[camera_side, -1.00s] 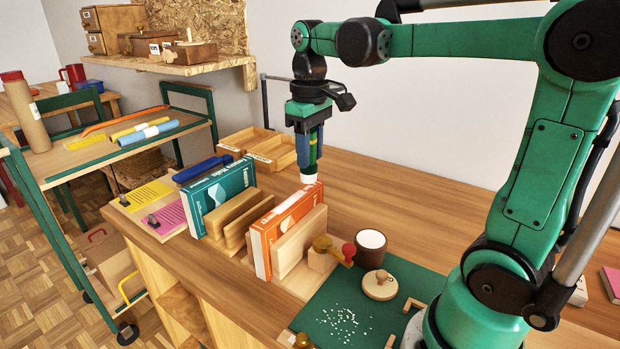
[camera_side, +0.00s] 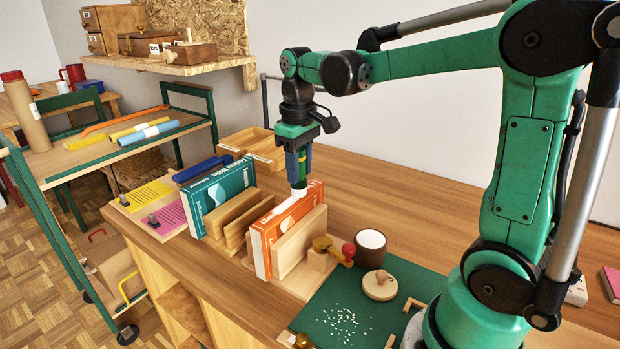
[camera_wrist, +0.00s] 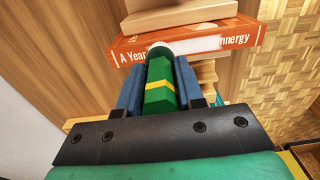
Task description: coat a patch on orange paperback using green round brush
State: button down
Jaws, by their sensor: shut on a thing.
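The orange paperback (camera_side: 278,229) stands upright in a wooden holder, its spine facing up and outward. My gripper (camera_side: 299,168) is shut on the green round brush (camera_side: 304,161), which hangs down with its white tip (camera_side: 299,190) at the top of the paperback. In the wrist view the green brush handle (camera_wrist: 160,85) with a yellow band lies between two blue fingers, and its end meets the orange spine (camera_wrist: 190,45). A white patch shows on the spine beside the tip, covering part of the title. The side view does not show this patch clearly.
A teal book (camera_side: 216,196) stands upright in wooden holders to the left. A round pot with white contents (camera_side: 371,240) and a wooden lid (camera_side: 380,285) are at the right by the green mat (camera_side: 340,320).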

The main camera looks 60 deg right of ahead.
jog(key=shift+s, duration=0.85)
jog(key=shift+s+r, duration=0.15)
jog(key=shift+s, duration=0.1)
notch_tip(320, 180, up, 8)
